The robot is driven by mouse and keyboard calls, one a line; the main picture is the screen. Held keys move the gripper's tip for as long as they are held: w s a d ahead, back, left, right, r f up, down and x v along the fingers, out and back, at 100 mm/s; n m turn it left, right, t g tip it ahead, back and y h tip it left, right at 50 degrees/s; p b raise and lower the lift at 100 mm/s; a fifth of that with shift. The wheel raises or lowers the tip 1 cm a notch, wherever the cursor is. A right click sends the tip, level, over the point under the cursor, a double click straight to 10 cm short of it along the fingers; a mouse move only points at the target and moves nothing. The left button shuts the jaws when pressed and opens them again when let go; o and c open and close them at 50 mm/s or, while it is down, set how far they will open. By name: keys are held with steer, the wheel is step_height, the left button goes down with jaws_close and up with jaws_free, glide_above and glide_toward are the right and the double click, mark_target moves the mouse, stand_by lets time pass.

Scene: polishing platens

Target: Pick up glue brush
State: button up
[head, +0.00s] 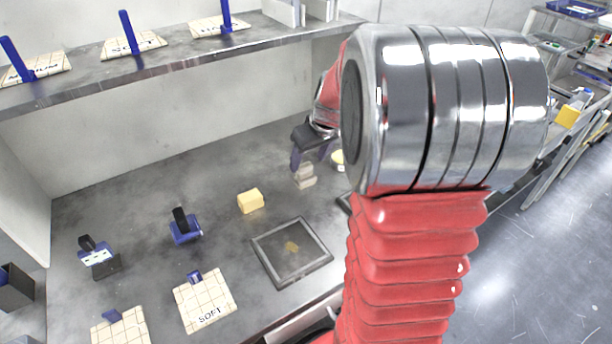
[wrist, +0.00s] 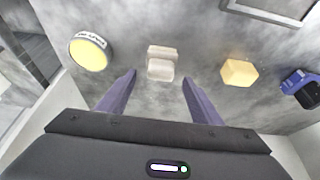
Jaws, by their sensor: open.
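My gripper (head: 311,160) is open and empty above the bench, and its two dark fingers spread apart in the wrist view (wrist: 158,80). A small pale, two-part block (wrist: 161,63), which may be the glue brush, lies just beyond and between the fingertips. In the head view the pale block (head: 305,178) is just below the gripper. I cannot tell the gap in height, and no bristles are clear. A round tin with a yellow top and lettered rim (wrist: 90,52) stands left of the fingers; in the head view my arm partly hides the tin (head: 337,158).
A yellow block (head: 250,200) and a blue holder with a black handle (head: 185,229) lie to the left. A dark-framed square tray (head: 268,271) sits nearer the front. A grid pad marked SOFT (head: 205,300) is at front left. A shelf (head: 180,58) runs above the bench.

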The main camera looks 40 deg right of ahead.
mark_target(305, 165)
steer(key=shift+f, duration=0.1)
steer(key=shift+x, duration=2.5)
steer(key=shift+w, duration=0.15)
steer(key=shift+c, duration=0.3)
steer(key=c, duration=1.1)
